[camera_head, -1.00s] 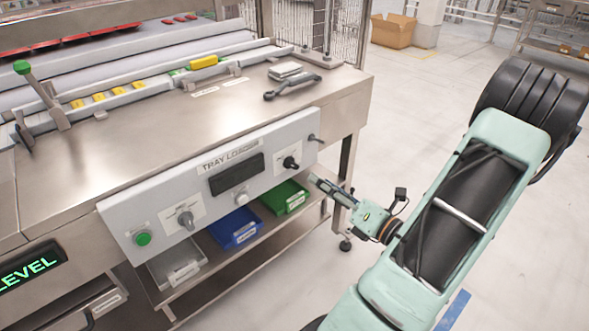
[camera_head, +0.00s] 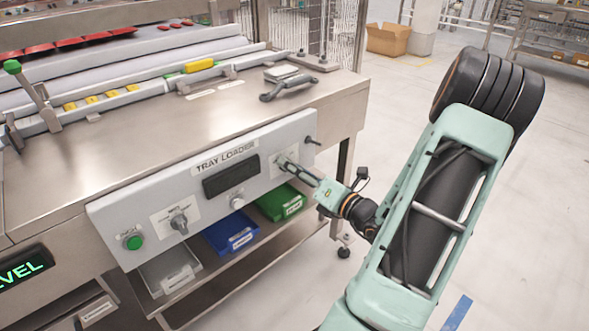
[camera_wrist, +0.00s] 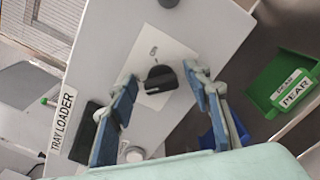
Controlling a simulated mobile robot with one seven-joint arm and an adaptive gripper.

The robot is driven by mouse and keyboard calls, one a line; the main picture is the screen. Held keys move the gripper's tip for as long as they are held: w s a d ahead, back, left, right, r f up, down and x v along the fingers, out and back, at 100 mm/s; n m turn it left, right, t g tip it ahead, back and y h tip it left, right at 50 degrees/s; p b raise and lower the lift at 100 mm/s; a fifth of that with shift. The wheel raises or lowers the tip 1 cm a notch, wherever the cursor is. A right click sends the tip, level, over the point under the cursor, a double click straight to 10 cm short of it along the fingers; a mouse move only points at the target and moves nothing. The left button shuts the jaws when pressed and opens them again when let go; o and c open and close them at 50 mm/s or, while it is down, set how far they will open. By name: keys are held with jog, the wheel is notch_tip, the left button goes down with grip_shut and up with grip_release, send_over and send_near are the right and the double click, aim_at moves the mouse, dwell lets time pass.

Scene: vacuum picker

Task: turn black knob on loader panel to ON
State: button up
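The loader panel (camera_head: 140,206) is a grey sloping front marked TRAY LOADER. In the wrist view the black knob (camera_wrist: 161,79) sits on a white label (camera_wrist: 150,98) on the panel (camera_wrist: 110,52). My gripper (camera_head: 284,163) is at the right end of the panel, over the knob, and largely hides it in the head view. In the wrist view my gripper (camera_wrist: 161,74) is open, with one blue-padded finger on each side of the knob. Gaps show between knob and fingers; I cannot tell whether the tips touch the panel. The label's small marking is unreadable.
A dark display (camera_head: 231,176), a pale knob (camera_head: 238,201), a grey selector (camera_head: 179,222) and a green button (camera_head: 134,242) are left on the panel. A short dark lever (camera_head: 312,141) protrudes just right of my gripper. Green (camera_head: 281,203) and blue (camera_head: 231,233) bins stand below.

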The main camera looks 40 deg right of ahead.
jog(key=c, duration=1)
jog(key=shift+r+m+p, duration=0.15)
jog(key=shift+m+p, duration=0.15)
jog(key=shift+p, duration=0.4)
jog(key=m+p, duration=0.5)
jog(key=p, duration=0.1)
jog(key=m+p, duration=0.6)
jog(key=f+m+p, duration=0.1)
jog(key=m+p, duration=0.5)
jog(key=p, duration=0.1)
jog(key=shift+f+m, duration=0.1)
jog(key=shift+m, duration=0.3)
jog(key=o, duration=1.1)
